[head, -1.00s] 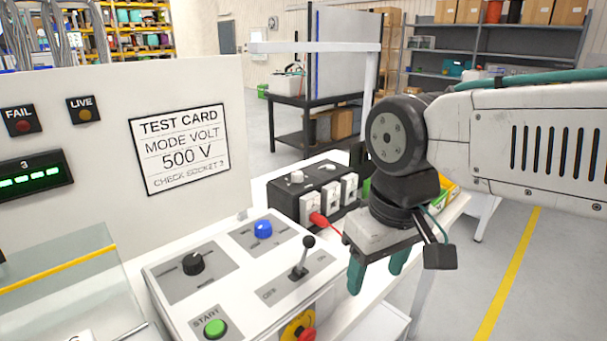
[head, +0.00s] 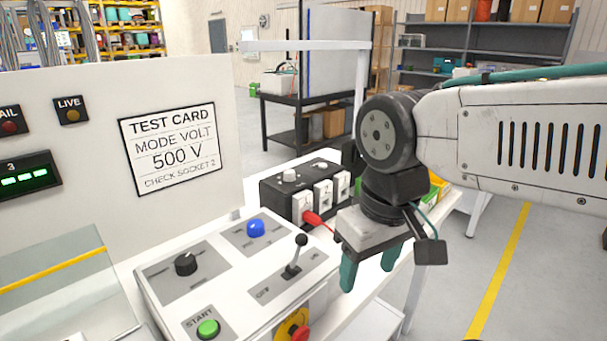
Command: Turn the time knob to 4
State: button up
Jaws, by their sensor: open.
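The control panel (head: 238,312) has a black knob (head: 186,264) with a pointer mark on a grey plate and a blue knob (head: 255,228) on another. The lettering around both is too small to read, so I cannot tell which is the time knob or where it points. My gripper (head: 368,274) is open and empty, with teal fingers pointing down. In the picture it is right of the panel and both knobs, apart from them. Nothing hides either knob.
A black lever (head: 296,256), a green START button (head: 208,328) and a red knob on yellow (head: 298,332) share the panel. Behind stands a black socket box (head: 270,190) with a red plug (head: 312,218). A test card (head: 173,148) reads 500 V. A clear cover (head: 60,290) stands at left.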

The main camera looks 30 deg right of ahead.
aim_at(290, 176)
jog(key=u, duration=1.1)
jog(key=k, duration=0.65)
jog(key=z, duration=1.15)
jog(key=i, duration=0.5)
